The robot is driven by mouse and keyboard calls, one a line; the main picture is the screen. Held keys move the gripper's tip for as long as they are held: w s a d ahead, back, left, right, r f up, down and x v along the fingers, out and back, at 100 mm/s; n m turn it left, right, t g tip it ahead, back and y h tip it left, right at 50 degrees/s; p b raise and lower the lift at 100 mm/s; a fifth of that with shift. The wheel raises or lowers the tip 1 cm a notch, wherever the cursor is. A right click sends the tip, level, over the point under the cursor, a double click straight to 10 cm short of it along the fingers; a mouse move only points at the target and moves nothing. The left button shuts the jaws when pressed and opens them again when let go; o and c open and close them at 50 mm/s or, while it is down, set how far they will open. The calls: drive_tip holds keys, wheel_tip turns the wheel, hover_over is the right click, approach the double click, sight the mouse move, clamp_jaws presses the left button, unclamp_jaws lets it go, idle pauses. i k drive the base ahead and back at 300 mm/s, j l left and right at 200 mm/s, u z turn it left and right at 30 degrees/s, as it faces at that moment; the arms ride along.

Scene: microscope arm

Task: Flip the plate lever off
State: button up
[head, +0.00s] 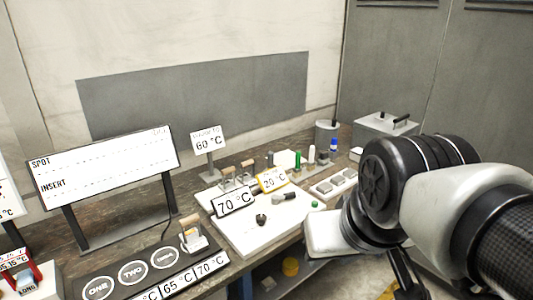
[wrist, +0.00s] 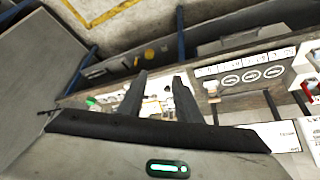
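Several levers with wooden handles show in the head view; I cannot tell for sure which is the plate lever. One lever (head: 190,221) stands at the front, above the strip of temperature labels. Two more, a left lever (head: 227,172) and a right lever (head: 247,166), stand at the back of the white plate (head: 262,237), behind the 70 °C sign (head: 234,202). A wooden-handled lever also shows in the wrist view (wrist: 211,88). My gripper (wrist: 161,80) is open and empty, its two dark fingers apart. In the head view it is mostly hidden behind my arm, well right of the levers.
A dark panel (head: 98,288) with round ONE and TWO marks lies at the front left. A SPOT/INSERT board (head: 104,165) stands behind it. A yellow 20 °C sign (head: 272,180), small coloured bottles (head: 333,145) and a grey box (head: 384,124) stand farther back right.

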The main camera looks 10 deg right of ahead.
sight(275, 198)
drive_tip(key=i+l, duration=0.95)
